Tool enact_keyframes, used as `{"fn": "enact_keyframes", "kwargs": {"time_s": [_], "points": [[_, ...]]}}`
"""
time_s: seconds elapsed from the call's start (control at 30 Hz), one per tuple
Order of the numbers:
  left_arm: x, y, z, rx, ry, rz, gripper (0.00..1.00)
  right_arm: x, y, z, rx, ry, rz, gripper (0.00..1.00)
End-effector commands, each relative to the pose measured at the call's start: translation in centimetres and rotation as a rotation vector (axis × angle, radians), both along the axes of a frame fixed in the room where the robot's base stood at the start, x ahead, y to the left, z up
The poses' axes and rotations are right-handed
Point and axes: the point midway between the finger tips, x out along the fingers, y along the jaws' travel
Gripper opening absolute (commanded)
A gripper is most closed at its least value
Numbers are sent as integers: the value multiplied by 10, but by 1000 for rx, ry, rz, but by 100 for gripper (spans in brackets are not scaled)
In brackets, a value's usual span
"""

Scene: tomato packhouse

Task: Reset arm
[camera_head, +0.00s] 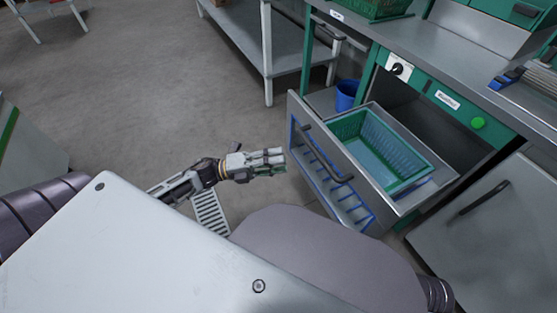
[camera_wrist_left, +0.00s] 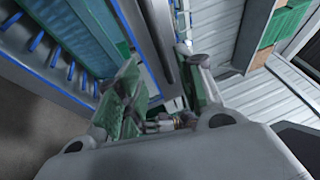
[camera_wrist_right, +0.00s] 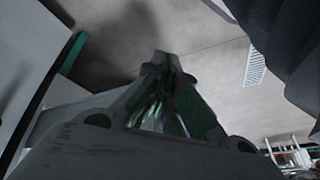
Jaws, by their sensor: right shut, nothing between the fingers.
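My left gripper (camera_head: 276,161) is in the middle of the head view, with its fingers pointing right at the front of the open drawer (camera_head: 392,125). A gap shows between it and the drawer handle (camera_head: 322,152). In the left wrist view its two fingers (camera_wrist_left: 165,65) stand apart with nothing held between them. My right gripper is outside the head view. In the right wrist view its fingers (camera_wrist_right: 160,65) meet at the tips, and it is shut and empty above the grey floor.
The pulled-out drawer holds a green crate (camera_head: 428,163) and has a blue slotted front. A blue bin (camera_head: 347,95) stands behind it. The workbench (camera_head: 440,50) has a green button (camera_head: 478,123). A closed cabinet is at right.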

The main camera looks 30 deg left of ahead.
Motion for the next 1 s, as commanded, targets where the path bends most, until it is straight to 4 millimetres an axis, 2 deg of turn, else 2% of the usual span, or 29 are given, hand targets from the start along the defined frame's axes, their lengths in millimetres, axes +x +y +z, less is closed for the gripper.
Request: {"fn": "enact_keyframes", "kwargs": {"time_s": [0.57, 0.77, 1.0], "points": [[5, 5, -3, -8, 23, 22, 37, 1, -1, -5, -3, 3, -2, 0], [22, 25, -20, -37, 114, 113, 37, 4, -3, -23, -18, 17, -6, 0], [45, 65, -59, -99, 294, 284, 37, 6, -10, -61, -43, 40, -16, 0]]}}
